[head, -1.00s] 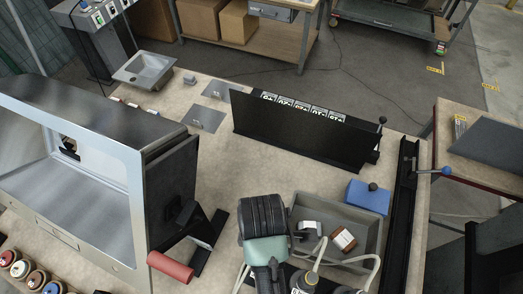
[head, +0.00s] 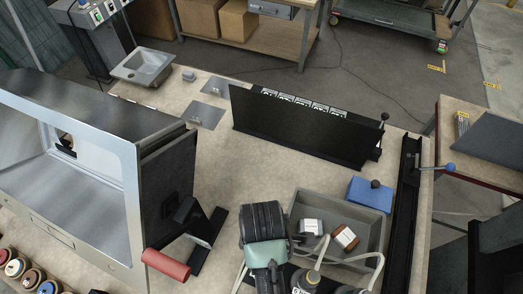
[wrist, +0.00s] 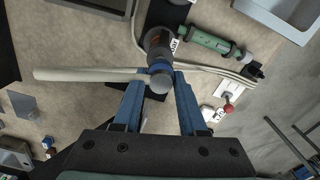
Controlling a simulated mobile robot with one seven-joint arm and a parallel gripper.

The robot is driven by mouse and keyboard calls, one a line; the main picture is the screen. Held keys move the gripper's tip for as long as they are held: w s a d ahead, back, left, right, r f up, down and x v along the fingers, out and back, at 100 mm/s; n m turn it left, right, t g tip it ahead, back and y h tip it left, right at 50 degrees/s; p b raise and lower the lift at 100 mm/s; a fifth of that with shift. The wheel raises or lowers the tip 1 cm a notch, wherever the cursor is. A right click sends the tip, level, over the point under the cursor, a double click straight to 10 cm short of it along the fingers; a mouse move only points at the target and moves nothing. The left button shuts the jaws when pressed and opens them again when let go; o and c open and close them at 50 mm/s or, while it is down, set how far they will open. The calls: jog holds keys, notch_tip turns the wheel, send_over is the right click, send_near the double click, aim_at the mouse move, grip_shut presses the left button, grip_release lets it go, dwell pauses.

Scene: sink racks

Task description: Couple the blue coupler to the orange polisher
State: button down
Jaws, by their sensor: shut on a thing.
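My gripper (wrist: 160,73) shows in the wrist view, its two blue-grey fingers angled together. It is shut on the blue coupler (wrist: 160,68), a small blue piece mostly hidden between the fingertips. A round grey end (wrist: 160,83) shows on the near side, and a thick beige hose (wrist: 90,74) runs left from it. Just beyond the fingertips is a dark grey tool body with orange marks, seemingly the orange polisher (wrist: 157,41). Whether coupler and polisher touch or are joined, I cannot tell. In the head view, the fingertips and coupler cannot be made out.
A green tool (wrist: 208,43) lies right of the polisher in the wrist view, with pale cables (wrist: 215,72) beside it. In the head view, a grey bin (head: 371,232) holds small blocks, and a black rack (head: 300,130) stands behind.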

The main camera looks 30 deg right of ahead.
jog(key=shift+m+p, duration=0.45)
jog(key=shift+m, duration=0.05)
jog(key=shift+w+p, duration=0.1)
jog(key=shift+p, duration=0.7)
dwell(1.0)
jog(key=shift+f+b, duration=0.75)
jog(key=shift+f, duration=0.85)
jog(key=shift+c, duration=1.9)
grip_release()
notch_tip(320, 180, up, 12)
jog(key=p, duration=0.3)
jog(key=shift+r+p, duration=0.5)
jog(key=shift+p, duration=0.3)
